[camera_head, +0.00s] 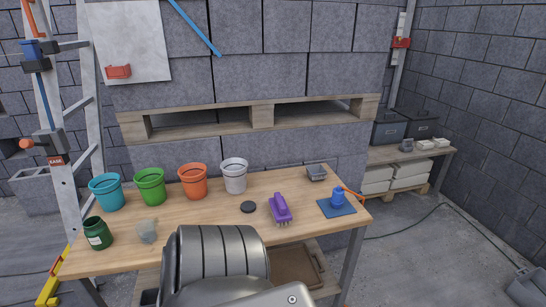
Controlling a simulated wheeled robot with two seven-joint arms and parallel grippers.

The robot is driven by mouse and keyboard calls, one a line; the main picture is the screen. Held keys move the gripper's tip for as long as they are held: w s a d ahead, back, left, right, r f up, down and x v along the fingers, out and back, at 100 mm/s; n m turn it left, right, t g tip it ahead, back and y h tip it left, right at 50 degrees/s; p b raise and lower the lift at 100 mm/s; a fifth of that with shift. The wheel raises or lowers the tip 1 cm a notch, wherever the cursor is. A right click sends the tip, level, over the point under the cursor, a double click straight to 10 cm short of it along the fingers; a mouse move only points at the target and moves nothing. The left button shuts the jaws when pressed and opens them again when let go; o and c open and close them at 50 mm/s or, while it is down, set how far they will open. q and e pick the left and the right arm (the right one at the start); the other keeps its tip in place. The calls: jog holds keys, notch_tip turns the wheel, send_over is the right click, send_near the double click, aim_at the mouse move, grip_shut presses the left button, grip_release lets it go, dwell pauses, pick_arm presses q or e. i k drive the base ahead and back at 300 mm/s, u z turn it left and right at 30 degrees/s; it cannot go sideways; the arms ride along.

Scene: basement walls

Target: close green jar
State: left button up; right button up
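A dark green jar (97,234) with a pale label stands at the left front of the wooden table (185,225). Whether its top is open is too small to tell. A flat black disc (248,207), which looks like a lid, lies on the table right of the middle, well apart from the jar. A large grey link of my own arm fills the bottom middle and hides part of the table's front. The fingers of neither gripper show.
Blue, green (149,187), orange and white pots stand along the back of the table. A lumpy grey thing (147,231) is beside the jar. A ladder (52,130) stands at left.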

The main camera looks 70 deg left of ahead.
aim_at(97, 232)
jog(key=u, duration=0.3)
jog(key=i, duration=0.85)
jog(key=u, duration=1.3)
jog(key=i, duration=0.6)
jog(key=u, duration=0.6)
